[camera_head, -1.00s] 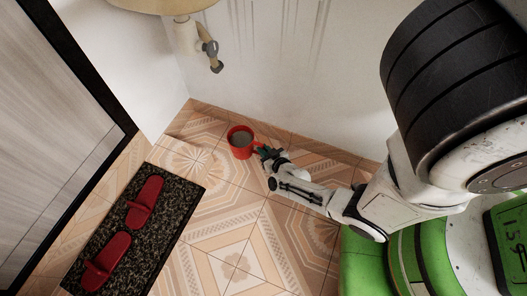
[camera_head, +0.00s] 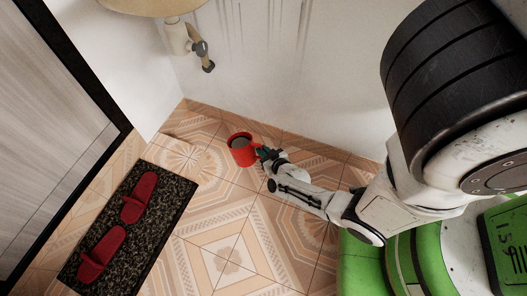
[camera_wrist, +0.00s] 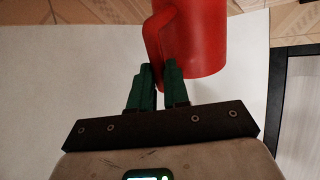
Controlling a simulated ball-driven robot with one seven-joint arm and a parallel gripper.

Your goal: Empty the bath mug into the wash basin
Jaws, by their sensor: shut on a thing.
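The red bath mug (camera_head: 241,154) is held off to the left of my arm, in front of the white wall, with grey-brown contents in it. Its mouth faces up toward the head camera, and it leans slightly. My gripper (camera_head: 266,155) is shut on the mug's handle. In the wrist view the green fingers (camera_wrist: 158,85) pinch the handle beside the red mug body (camera_wrist: 201,40). The wash basin (camera_head: 150,4) is a beige bowl at the top edge, only its lower part showing, with a drain pipe beneath it.
The drain pipe (camera_head: 180,38) hangs by the wall below the basin. A dark mat (camera_head: 150,225) with red slippers (camera_head: 138,197) lies on the tiled floor by a framed grey door (camera_head: 45,140). Floor between mat and arm is clear.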

